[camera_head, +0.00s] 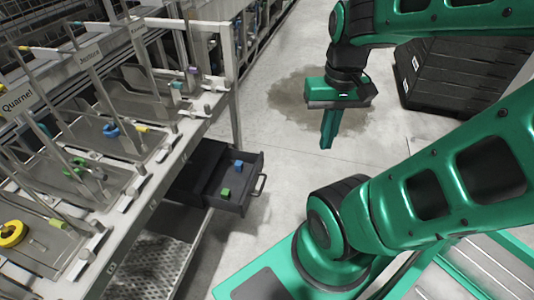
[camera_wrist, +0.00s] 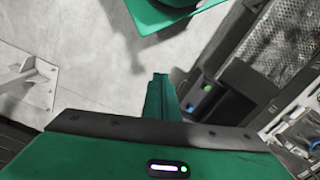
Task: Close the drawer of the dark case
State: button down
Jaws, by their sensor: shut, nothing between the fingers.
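The dark case (camera_head: 196,165) sits under the bench on the left in the head view. Its drawer (camera_head: 240,205) is pulled out to the right, with a bar handle (camera_head: 260,185) on its front. A green block (camera_head: 225,193) and a blue block (camera_head: 238,164) lie in it. The open drawer also shows right of centre in the wrist view (camera_wrist: 232,107). My gripper (camera_head: 327,142) is shut and empty, pointing down over the floor, to the right of the handle and apart from it. It also shows in the wrist view (camera_wrist: 160,82).
The grey bench (camera_head: 135,165) with labelled trays and coloured rings stands along the left. A perforated metal shelf (camera_head: 150,265) lies below the drawer. Black stacked crates (camera_head: 465,75) stand at the upper right. Open floor (camera_head: 285,155) lies between the drawer and my gripper.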

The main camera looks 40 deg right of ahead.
jog(key=w+d+f+m+t, duration=0.1)
jog(key=w+d+f+t, duration=0.4)
jog(key=w+f, duration=0.85)
jog(key=w+d+f+m+t, duration=0.2)
jog(key=w+d+f, duration=0.4)
jog(key=w+f, duration=0.8)
jog(key=s+a+f+x, duration=0.1)
jog(key=a+x, duration=0.1)
jog(key=x, duration=1)
jog(key=shift+a, duration=0.2)
jog(key=shift+s+a, duration=0.1)
jog(key=shift+s, duration=0.05)
